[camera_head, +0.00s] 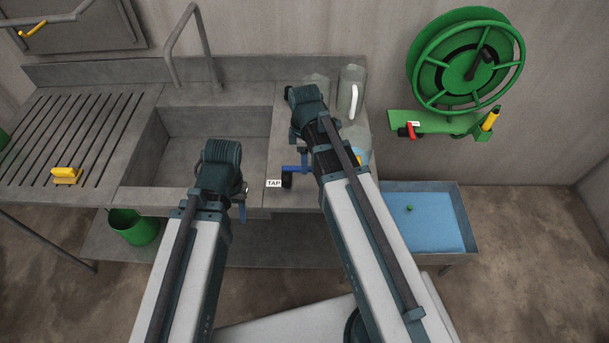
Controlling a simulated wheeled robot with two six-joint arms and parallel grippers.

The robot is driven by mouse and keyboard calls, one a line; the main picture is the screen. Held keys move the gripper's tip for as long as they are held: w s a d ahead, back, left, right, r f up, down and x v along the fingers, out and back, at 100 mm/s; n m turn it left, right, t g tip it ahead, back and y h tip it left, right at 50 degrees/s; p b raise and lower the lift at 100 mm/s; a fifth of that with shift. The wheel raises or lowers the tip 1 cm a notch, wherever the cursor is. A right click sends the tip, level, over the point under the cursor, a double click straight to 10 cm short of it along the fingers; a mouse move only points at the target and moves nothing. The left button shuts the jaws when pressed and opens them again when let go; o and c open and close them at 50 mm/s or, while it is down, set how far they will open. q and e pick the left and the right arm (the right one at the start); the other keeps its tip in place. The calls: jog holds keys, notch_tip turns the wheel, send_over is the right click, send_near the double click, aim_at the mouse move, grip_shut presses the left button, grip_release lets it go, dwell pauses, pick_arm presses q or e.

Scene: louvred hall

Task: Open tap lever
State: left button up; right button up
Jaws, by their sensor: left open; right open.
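A white TAP label (273,183) sits on the front edge of the sink unit. Just right of it is a black tap body (287,181) with a blue lever (294,168) lying roughly sideways across its top. My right gripper (306,163) hangs down beside the lever's right end and is open. I cannot tell whether it touches the lever, as the arm hides part of this spot. My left gripper (243,206) is open and empty, left of the label in front of the sink's front edge.
The sink basin (180,140) lies behind my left arm. Clear jugs (350,92) stand at the back right of the counter. A green hose reel (466,60) with a red lever (409,130) is on the wall. A blue-bottomed tray (440,230) stands right.

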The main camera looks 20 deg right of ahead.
aim_at(298, 169)
jog(key=shift+f+b, duration=1.55)
jog(key=shift+f, duration=0.5)
grip_shut()
